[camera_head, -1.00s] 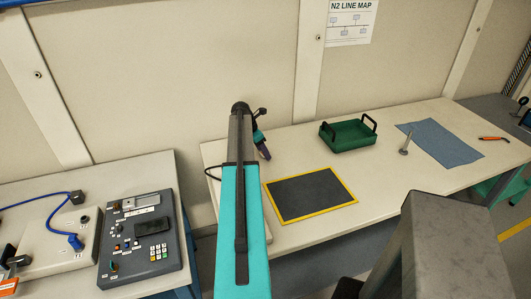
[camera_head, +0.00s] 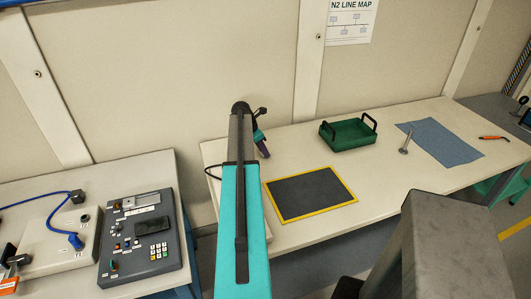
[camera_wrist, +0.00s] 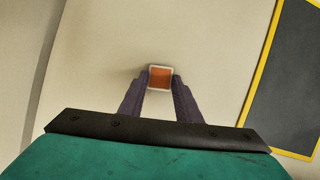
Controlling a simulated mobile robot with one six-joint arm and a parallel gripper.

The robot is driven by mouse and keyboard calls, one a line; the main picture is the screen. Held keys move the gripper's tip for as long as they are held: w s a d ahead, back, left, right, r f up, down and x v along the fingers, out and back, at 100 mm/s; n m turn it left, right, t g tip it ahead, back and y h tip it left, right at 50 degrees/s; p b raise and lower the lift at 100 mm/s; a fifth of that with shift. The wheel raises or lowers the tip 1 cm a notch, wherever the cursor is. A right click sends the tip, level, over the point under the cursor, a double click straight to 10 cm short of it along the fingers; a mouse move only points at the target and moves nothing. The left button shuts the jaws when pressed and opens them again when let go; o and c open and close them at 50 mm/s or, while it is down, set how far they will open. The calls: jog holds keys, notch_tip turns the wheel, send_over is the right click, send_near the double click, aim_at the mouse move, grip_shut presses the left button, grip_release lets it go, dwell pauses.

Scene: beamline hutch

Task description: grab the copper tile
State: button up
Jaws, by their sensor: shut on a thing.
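The copper tile (camera_wrist: 159,78) is a small orange-brown square with a pale rim, seen in the wrist view between the tips of my gripper (camera_wrist: 160,84). The two dark fingers are closed on it from both sides. Below it is the cream table top (camera_wrist: 125,40); I cannot tell whether the tile touches it. In the head view my gripper (camera_head: 263,150) is at the left part of the table, partly behind my arm, and the tile is hidden there.
A dark mat with a yellow border (camera_head: 310,194) lies right of my gripper. Beyond are a green tray with black handles (camera_head: 350,134), a metal post (camera_head: 405,146), a blue cloth (camera_head: 443,139) and an orange-handled tool (camera_head: 493,138). A control box (camera_head: 140,240) stands at left.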

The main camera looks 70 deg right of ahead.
jog(key=shift+r, duration=0.15)
notch_tip(320, 180, up, 10)
jog(key=b, duration=0.2)
dwell(0.6)
dwell(0.4)
